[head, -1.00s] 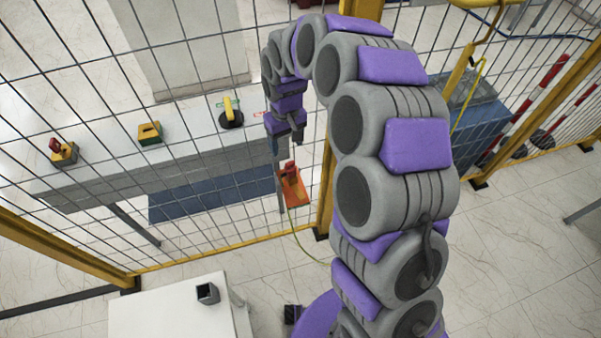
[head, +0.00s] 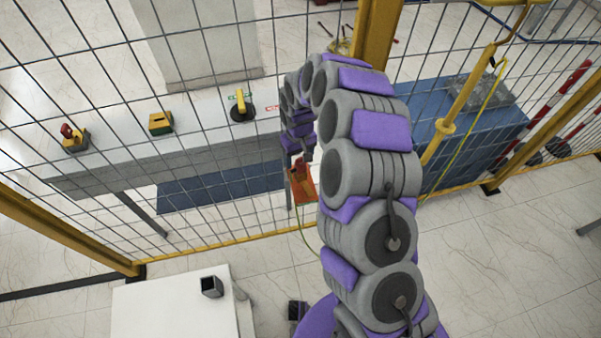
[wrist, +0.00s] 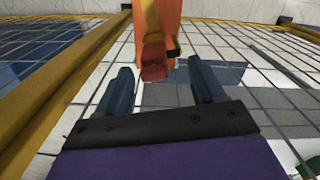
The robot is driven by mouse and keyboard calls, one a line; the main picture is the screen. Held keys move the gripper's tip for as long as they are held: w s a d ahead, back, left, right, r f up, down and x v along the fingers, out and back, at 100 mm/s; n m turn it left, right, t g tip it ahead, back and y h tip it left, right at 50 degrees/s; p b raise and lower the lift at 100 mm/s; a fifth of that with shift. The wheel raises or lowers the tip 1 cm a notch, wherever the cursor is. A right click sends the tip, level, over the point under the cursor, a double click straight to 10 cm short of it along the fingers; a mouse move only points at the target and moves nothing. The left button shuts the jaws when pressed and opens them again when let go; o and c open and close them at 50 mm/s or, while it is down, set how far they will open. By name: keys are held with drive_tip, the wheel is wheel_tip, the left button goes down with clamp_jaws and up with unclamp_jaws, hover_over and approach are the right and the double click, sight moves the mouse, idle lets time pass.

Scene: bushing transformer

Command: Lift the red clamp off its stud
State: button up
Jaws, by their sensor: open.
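The red clamp (head: 300,168) sits at the upper end of an orange plate (head: 304,190) by the fence, partly hidden by my arm in the head view. In the wrist view the red clamp (wrist: 154,58) is a dark red block at the lower end of the orange plate (wrist: 158,18). My gripper (wrist: 162,80) is open, with its two blue-grey fingers apart. The clamp shows between and just beyond the fingertips, and I see no contact. The stud cannot be made out. In the head view my gripper is mostly hidden.
A wire fence with yellow posts (head: 375,35) stands around the clamp. Behind it a long grey table (head: 110,165) holds a red-topped yellow block (head: 75,140), a green-yellow block (head: 160,124) and a yellow-handled black disc (head: 242,108). A white table (head: 170,305) is in front.

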drive_tip(key=f, duration=0.2)
drive_tip(key=f+b, duration=0.1)
drive_tip(key=f, duration=0.4)
drive_tip(key=shift+w+d, duration=0.25)
drive_tip(key=shift+w, duration=0.1)
drive_tip(key=shift+r, duration=0.1)
drive_tip(key=shift+c, duration=0.5)
drive_tip(key=c, duration=1)
wheel_tip(320, 180, up, 7)
drive_tip(key=shift+r+p, duration=0.15)
drive_tip(key=shift+p, duration=0.35)
drive_tip(key=s+d+p, duration=0.1)
drive_tip(key=s+d, duration=0.1)
drive_tip(key=s, duration=0.7)
drive_tip(key=s+d+p, duration=0.1)
drive_tip(key=s+d, duration=0.2)
drive_tip(key=s, duration=0.5)
wheel_tip(320, 180, up, 7)
drive_tip(key=p, duration=0.2)
drive_tip(key=shift+s, duration=0.15)
